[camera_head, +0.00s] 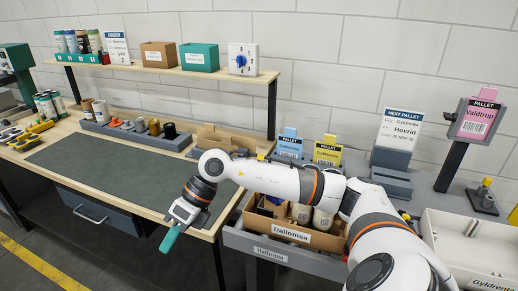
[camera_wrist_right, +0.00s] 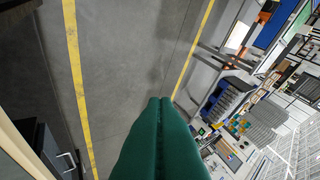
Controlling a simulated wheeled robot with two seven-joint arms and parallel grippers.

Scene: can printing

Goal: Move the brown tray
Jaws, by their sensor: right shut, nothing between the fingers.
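Several brown containers show in the head view, and I cannot tell which one is the brown tray. A small brown bin (camera_head: 160,54) stands on the shelf, left of a green bin (camera_head: 199,57). A low brown tray (camera_head: 213,140) sits at the back of the bench, partly behind my right arm. A brown cardboard box labelled Dallomsa (camera_head: 292,233) holds cans, partly covered by my arm. My right gripper (camera_head: 170,240) is shut and empty at the bench's front edge, apart from all of them. Its green fingers meet in the wrist view (camera_wrist_right: 160,101). My left gripper is not in view.
A dark mat (camera_head: 105,165) covers the bench, with a grey rack (camera_head: 133,137) of cups behind it. A white crate (camera_head: 470,245) stands at the right. Label stands line the wall side. Open floor lies in front of the bench, with yellow lines (camera_wrist_right: 78,90).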

